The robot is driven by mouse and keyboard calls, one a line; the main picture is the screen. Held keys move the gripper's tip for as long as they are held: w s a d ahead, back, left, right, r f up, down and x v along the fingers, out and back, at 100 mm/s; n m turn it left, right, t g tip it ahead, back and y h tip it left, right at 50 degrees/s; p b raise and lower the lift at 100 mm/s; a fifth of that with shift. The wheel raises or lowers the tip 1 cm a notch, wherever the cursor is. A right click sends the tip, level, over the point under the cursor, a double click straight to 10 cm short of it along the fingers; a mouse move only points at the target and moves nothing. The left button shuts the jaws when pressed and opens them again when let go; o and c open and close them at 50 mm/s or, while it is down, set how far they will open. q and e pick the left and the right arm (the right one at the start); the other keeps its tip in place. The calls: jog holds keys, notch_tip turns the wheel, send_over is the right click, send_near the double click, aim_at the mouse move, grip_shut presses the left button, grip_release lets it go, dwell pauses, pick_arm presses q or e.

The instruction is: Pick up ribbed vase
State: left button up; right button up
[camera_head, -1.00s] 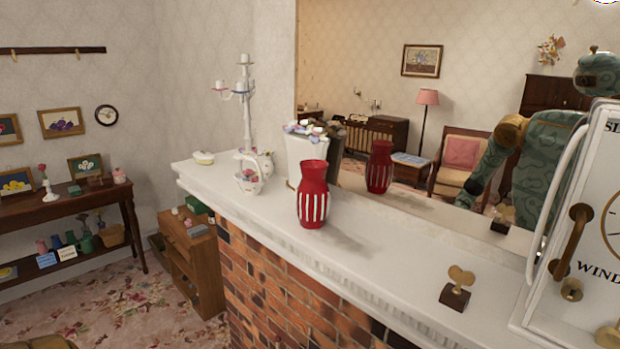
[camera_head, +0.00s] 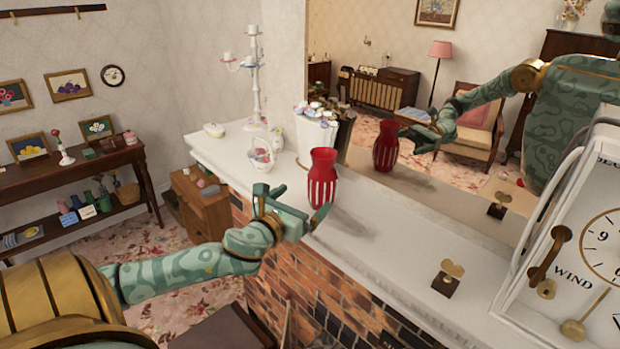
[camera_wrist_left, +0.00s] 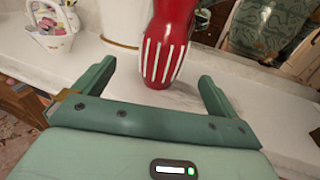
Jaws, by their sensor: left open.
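The ribbed vase (camera_head: 322,177) is red with white vertical ribs around its lower body. It stands upright on the white mantel. My left gripper (camera_head: 291,202) is open and empty at the mantel's front edge, just in front and to the left of the vase. In the left wrist view the vase (camera_wrist_left: 167,45) stands ahead of the gap between the two fingers (camera_wrist_left: 152,88), apart from both. Its top is cut off there. My right gripper does not show directly.
The white mantel (camera_head: 400,235) sits above bricks. Behind the vase are a white planter (camera_head: 312,135), a small basket (camera_head: 262,155) and a candelabra (camera_head: 254,80). A mirror behind reflects the vase and my arm. A winding key (camera_head: 449,279) and a large clock (camera_head: 590,240) stand right.

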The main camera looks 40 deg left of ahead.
aim_at(318, 187)
pick_arm(q)
jog(key=w, duration=0.3)
jog(key=shift+d, duration=0.15)
jog(key=shift+t+h, duration=0.3)
jog(key=shift+h, duration=0.2)
jog(key=w, duration=0.3)
jog(key=w+p, duration=0.1)
jog(key=w, duration=0.1)
jog(key=shift+w+r, duration=0.35)
jog(key=shift+s, duration=0.1)
jog(key=shift+c, duration=0.4)
jog(key=c, duration=1.3)
jog(key=shift+r, duration=0.15)
